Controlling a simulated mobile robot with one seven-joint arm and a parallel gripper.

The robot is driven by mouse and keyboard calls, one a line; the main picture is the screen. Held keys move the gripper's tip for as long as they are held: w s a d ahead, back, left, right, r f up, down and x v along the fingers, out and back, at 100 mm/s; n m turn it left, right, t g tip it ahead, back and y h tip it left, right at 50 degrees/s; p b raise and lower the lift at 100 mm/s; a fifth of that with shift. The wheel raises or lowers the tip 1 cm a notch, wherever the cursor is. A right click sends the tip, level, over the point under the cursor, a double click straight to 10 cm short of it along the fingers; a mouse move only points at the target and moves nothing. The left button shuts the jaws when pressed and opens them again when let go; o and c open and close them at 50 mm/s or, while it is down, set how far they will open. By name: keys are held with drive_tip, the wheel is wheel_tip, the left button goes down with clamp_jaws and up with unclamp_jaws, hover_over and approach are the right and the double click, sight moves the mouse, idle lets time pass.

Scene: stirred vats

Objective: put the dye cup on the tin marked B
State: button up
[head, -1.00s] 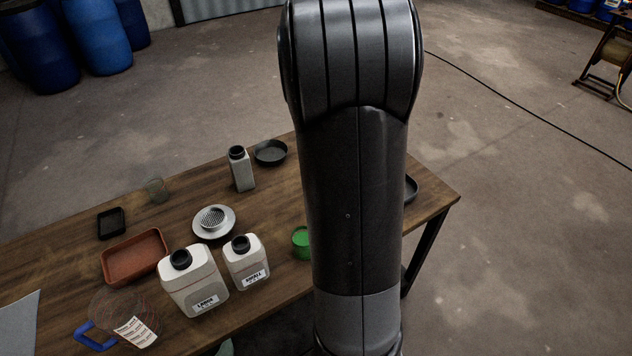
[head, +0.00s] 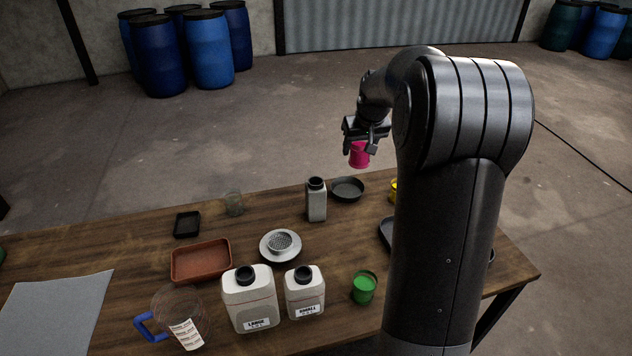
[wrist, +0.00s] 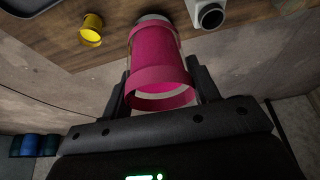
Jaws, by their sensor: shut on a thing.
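A magenta cup (head: 359,155), which I take to be the dye cup, is held in my gripper (head: 361,146) in the air above the far edge of the table. In the wrist view the cup (wrist: 158,65) sits between the two fingers of my gripper (wrist: 160,85). A round shallow dark tin (head: 347,189) stands on the table below the cup, apart from it. I can read no letter B on anything. A yellow cup (head: 393,188) is partly hidden by my arm; it also shows in the wrist view (wrist: 91,28).
A grey square bottle (head: 316,203) stands beside the round tin. A dark tray (head: 386,234) is partly behind my arm. Nearer are a green cup (head: 364,288), two white jugs, a strainer (head: 281,245), a terracotta tray (head: 201,262) and a clear pitcher (head: 180,310).

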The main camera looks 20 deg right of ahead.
drive_tip(key=shift+w+a+r+n, duration=0.3)
drive_tip(key=shift+w+a+r, duration=0.1)
drive_tip(key=shift+w+a, duration=0.3)
drive_tip(key=w+a+f, duration=0.2)
drive_tip(key=a, duration=0.1)
drive_tip(key=w+a+f, duration=0.2)
drive_tip(key=a, duration=0.1)
drive_tip(key=w+a+f, duration=0.2)
drive_tip(key=shift+w+a+f, duration=0.2)
drive_tip(key=shift+a+f, duration=0.1)
drive_tip(key=shift+a, duration=0.1)
drive_tip(key=shift+f, duration=2)
drive_tip(key=shift+f, duration=0.15)
drive_tip(key=o, duration=1.1)
